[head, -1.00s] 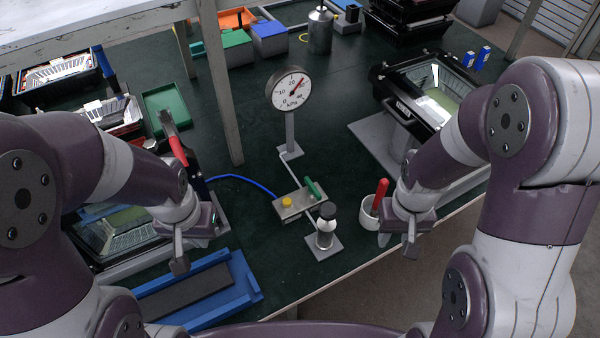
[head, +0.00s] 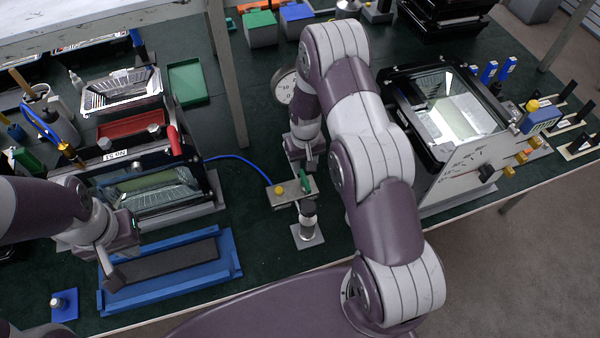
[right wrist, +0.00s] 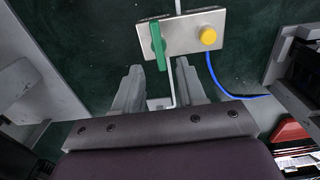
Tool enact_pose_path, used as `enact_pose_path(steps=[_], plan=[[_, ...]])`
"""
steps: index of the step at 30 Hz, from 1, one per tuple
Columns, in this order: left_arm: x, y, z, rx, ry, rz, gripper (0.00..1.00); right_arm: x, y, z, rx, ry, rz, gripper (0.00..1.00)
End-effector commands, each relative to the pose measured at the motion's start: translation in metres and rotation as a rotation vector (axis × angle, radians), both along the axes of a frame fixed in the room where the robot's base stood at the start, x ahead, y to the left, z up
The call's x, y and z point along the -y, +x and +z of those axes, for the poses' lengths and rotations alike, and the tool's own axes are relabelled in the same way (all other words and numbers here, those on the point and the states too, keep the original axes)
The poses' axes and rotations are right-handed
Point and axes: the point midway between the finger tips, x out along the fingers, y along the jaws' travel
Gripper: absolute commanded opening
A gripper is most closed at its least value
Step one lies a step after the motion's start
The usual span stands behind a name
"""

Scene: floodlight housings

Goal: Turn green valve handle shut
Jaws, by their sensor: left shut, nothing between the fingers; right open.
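The green valve handle (head: 305,181) sits on a small metal plate (head: 268,197) with a yellow knob (head: 279,190). In the right wrist view, the green handle (right wrist: 158,46) lies across the plate's long side. My right gripper (head: 308,168) is right by the handle in the head view. In the right wrist view, my open right gripper (right wrist: 160,70) has its fingers either side of the handle's near end, apart from it. I cannot tell the height gap. My left gripper (head: 113,284) is shut and empty over the blue tray, far left of the valve.
The round gauge (head: 283,86) is partly hidden behind my right arm. A weighted stand (head: 307,233) is just in front of the valve. A blue hose (head: 240,160) runs left from the plate. Floodlight housings stand left and right (head: 455,110). A blue tray (head: 232,262) lies front left.

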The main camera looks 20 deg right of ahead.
Motion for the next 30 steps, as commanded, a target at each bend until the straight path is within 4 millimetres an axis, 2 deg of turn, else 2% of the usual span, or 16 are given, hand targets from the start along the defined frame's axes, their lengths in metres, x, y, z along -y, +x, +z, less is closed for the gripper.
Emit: enact_pose_path(steps=[3,9,14,21,23,24,25,30], plan=[[0.0,0.0,0.012,0.0,0.0,0.0,0.0,0.0,-0.001,-0.029,-0.004,0.0,0.0,0.4],[0.0,0.0,0.018,0.0,0.0,0.0,0.0,0.0,0.0,-0.062,0.0,0.0,0.0,0.4],[0.0,0.0,0.019,0.0,0.0,0.0,0.0,0.0,0.0,-0.071,0.001,0.0,0.0,0.4],[0.0,0.0,0.018,0.0,0.0,0.0,0.0,0.0,0.0,-0.072,0.001,0.0,-0.001,0.4],[0.0,0.0,0.018,0.0,0.0,0.0,0.0,0.0,0.0,-0.072,0.001,0.0,-0.001,0.21],[0.0,0.0,0.018,0.0,0.0,0.0,0.0,0.0,0.0,-0.072,0.001,0.0,-0.001,0.08],[0.0,0.0,0.018,0.0,0.0,0.0,0.0,0.0,0.0,-0.072,0.001,0.0,-0.001,0.0],[0.0,0.0,0.018,0.0,0.0,0.0,0.0,0.0,0.0,-0.072,0.001,0.0,-0.003,0.0]])
